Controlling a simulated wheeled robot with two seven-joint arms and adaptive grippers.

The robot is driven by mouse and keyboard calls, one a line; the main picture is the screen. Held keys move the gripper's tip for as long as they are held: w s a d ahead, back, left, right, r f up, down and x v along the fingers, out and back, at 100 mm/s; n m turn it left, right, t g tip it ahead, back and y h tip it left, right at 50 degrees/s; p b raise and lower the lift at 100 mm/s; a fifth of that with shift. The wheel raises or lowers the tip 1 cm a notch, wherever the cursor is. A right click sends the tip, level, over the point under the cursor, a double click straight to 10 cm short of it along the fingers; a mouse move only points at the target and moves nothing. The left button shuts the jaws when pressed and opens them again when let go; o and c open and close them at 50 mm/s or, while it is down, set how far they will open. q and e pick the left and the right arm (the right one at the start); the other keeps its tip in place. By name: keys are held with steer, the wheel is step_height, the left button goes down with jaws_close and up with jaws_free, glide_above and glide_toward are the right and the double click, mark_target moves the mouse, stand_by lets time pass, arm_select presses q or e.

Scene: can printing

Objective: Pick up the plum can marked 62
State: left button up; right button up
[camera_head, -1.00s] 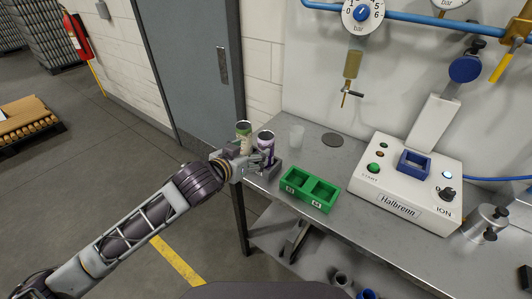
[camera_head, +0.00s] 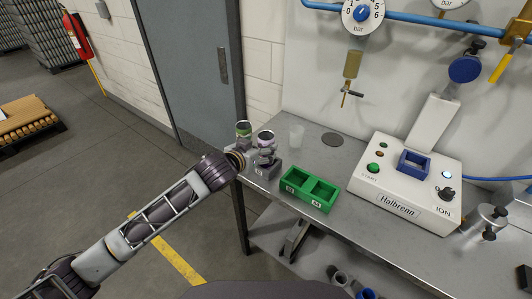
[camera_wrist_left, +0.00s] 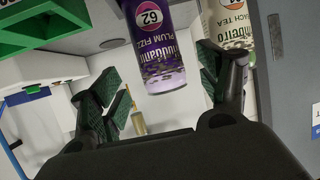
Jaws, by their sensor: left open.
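The plum can marked 62 (camera_wrist_left: 160,50) is purple with a white band and a "Plum Fizz" label, and fills the upper middle of the left wrist view. My left gripper (camera_head: 263,153) is at this can. In the wrist view the open fingers (camera_wrist_left: 160,85) lie on either side of the can's near end, with gaps visible. My right gripper is not in view.
A peach tea can (camera_head: 243,129) stands close on the left of the plum can.

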mark_target(262, 145)
arm_select(q)
steer(key=shift+p+x, duration=0.3)
steer(key=shift+x, duration=2.3)
steer(key=shift+r, duration=0.15)
steer(key=c, duration=0.8)
